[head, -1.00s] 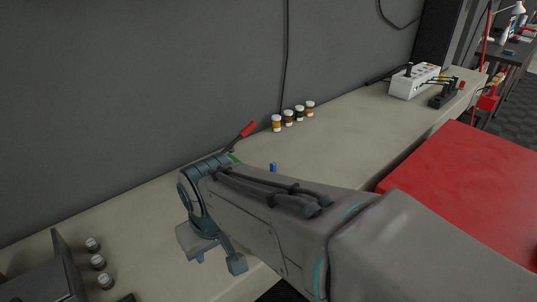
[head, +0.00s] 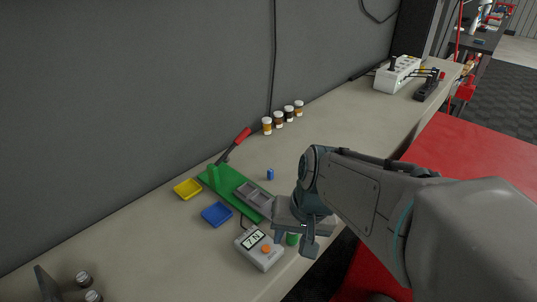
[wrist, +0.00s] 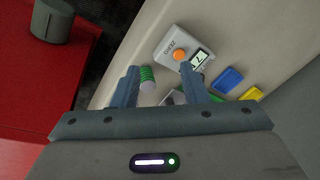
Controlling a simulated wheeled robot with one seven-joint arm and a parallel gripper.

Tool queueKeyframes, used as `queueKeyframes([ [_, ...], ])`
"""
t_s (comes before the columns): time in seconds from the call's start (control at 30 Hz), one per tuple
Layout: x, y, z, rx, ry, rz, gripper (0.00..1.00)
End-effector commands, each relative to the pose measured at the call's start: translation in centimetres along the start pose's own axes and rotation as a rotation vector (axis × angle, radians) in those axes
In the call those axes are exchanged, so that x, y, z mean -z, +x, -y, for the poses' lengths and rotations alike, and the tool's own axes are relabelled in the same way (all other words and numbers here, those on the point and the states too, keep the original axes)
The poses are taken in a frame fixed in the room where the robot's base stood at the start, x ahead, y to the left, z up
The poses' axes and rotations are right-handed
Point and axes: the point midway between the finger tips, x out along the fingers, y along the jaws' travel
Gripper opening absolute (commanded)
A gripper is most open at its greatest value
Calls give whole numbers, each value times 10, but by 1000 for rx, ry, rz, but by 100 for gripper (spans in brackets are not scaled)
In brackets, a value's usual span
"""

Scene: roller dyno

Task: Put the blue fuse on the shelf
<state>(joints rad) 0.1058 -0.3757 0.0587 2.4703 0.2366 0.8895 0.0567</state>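A small blue cylinder (head: 270,174), likely the blue fuse, stands upright on the light workbench in the head view, right of a green press-like fixture (head: 213,172) with a red-tipped lever. I cannot make it out in the wrist view. My gripper (head: 297,242) hangs over the bench's front part, nearer to me than the blue cylinder and apart from it. In the wrist view my gripper (wrist: 159,72) has its fingers spread, with no object clamped between them. A green-ringed grey cylinder (wrist: 147,78) shows near the left finger. I cannot identify a shelf.
A blue tray (head: 217,214), a yellow tray (head: 188,189) and a boxy meter (head: 259,250) with an orange button lie left of my gripper. Several jars (head: 278,119) line the wall. A red surface (head: 468,170) lies to the right.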

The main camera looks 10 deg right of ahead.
Motion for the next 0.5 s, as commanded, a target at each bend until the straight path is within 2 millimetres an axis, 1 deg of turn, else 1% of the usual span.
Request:
queueKeyframes([
  [0.03,8,6,5,43,98,37,40],
  [0.17,31,23,21,173,356,113,40],
  [0.27,52,35,30,275,562,167,40],
  [0.3,62,39,32,317,646,187,40],
  [0.37,78,45,34,381,774,219,40],
  [0.5,118,59,32,534,1079,286,40],
])
